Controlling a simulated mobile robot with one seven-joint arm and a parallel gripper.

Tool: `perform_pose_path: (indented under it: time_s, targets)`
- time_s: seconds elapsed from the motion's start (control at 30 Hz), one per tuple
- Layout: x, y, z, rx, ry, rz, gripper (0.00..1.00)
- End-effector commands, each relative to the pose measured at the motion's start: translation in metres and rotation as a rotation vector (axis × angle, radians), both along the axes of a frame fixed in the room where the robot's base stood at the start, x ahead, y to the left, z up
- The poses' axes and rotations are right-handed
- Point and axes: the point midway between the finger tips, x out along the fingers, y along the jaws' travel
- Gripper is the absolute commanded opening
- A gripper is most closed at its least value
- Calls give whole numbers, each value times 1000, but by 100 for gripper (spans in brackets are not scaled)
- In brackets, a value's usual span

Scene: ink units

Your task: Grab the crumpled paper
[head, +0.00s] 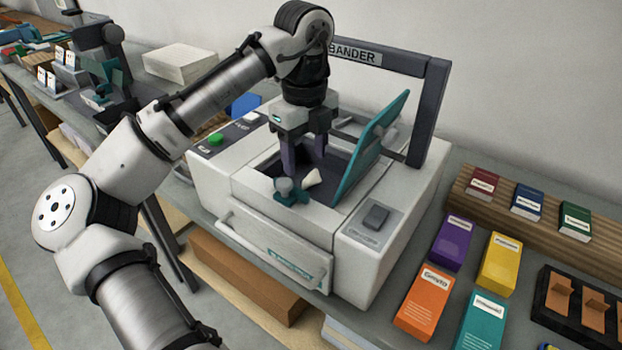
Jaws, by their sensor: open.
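A small cream-white piece, which looks like the crumpled paper (312,178), lies at the front of the dark open recess in the white bander machine (260,210). My gripper (304,160) points down over the recess with its two dark fingers spread apart. The fingertips are just behind and above the paper in this view. Nothing shows between them. I cannot tell the exact height gap between the fingertips and the paper.
A raised teal lid (378,130) stands right of my gripper, and a dark frame (432,110) arches behind. A teal and grey knob part (287,190) sits left of the paper. Coloured boxes, including an orange one (424,302), stand on the bench at right.

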Motion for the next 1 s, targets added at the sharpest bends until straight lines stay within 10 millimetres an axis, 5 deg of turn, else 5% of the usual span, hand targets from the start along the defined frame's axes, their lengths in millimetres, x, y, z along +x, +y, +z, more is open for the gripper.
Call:
perform_pose_path:
  time_s: [0.23,0.53,0.9,1.0]
  targets:
    - [0,1,-35,1,1,1,58]
    - [0,1,-42,0,-1,0,58]
    - [0,0,-41,-1,-1,0,11]
    - [0,0,-41,-1,-1,0,11]
